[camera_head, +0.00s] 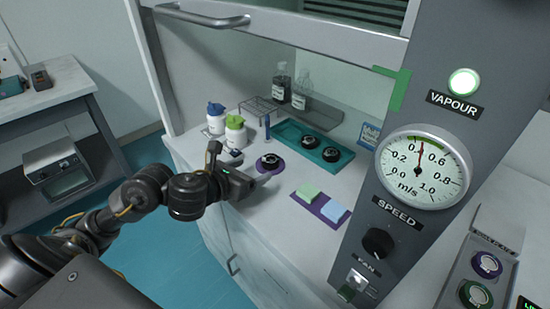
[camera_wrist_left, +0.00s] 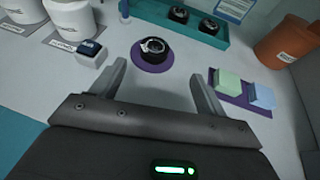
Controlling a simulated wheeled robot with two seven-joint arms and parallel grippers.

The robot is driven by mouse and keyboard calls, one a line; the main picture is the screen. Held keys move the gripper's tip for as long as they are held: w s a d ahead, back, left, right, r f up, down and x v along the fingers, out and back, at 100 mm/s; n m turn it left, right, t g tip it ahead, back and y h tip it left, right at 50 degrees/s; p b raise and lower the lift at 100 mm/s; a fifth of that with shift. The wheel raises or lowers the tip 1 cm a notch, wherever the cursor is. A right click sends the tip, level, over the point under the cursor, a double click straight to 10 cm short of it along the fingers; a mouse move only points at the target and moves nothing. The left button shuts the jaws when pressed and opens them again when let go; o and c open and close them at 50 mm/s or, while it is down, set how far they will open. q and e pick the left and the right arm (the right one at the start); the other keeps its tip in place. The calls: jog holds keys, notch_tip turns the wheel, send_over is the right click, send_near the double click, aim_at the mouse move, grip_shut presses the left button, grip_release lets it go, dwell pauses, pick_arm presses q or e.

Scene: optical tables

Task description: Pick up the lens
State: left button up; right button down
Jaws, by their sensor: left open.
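A black round lens (camera_head: 269,161) sits on a purple round pad on the white bench inside the hood. It also shows in the left wrist view (camera_wrist_left: 154,49), beyond my fingertips. My left gripper (camera_wrist_left: 158,80) is open and empty, with the lens ahead of it and slightly left of the middle between its fingers. In the head view my left gripper (camera_head: 262,178) is just in front of the pad, at the bench's front side. Two more black lenses, one (camera_head: 309,143) and another (camera_head: 330,155), lie in a teal tray (camera_head: 288,131) behind. My right gripper does not show.
White tubs with blue (camera_head: 216,119) and green (camera_head: 235,131) lids stand at the left. A purple mat (camera_head: 300,199) with green and blue blocks lies at the right. Two bottles (camera_head: 301,89) and a wire rack stand behind. The raised sash (camera_head: 280,30) and gauge column (camera_head: 390,170) bound the opening.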

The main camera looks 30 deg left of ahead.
aim_at(269, 160)
pick_arm(q)
jog(key=b+x, duration=0.2)
jog(key=x, duration=0.1)
jog(key=shift+a+f, duration=0.2)
jog(key=shift+a, duration=0.05)
jog(key=shift+x, duration=0.9)
jog(key=shift+r, duration=0.15)
jog(key=shift+w+b, duration=0.25)
jog(key=shift+b, duration=0.05)
jog(key=b+x, duration=0.1)
jog(key=x, duration=0.3)
jog(key=shift+w+a, duration=0.15)
jog(key=shift+w, duration=0.25)
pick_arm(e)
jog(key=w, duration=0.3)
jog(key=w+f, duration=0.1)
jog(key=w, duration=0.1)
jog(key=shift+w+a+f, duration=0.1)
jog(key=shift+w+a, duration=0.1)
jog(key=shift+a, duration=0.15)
pick_arm(q)
jog(key=shift+c, duration=0.2)
jog(key=c, duration=1)
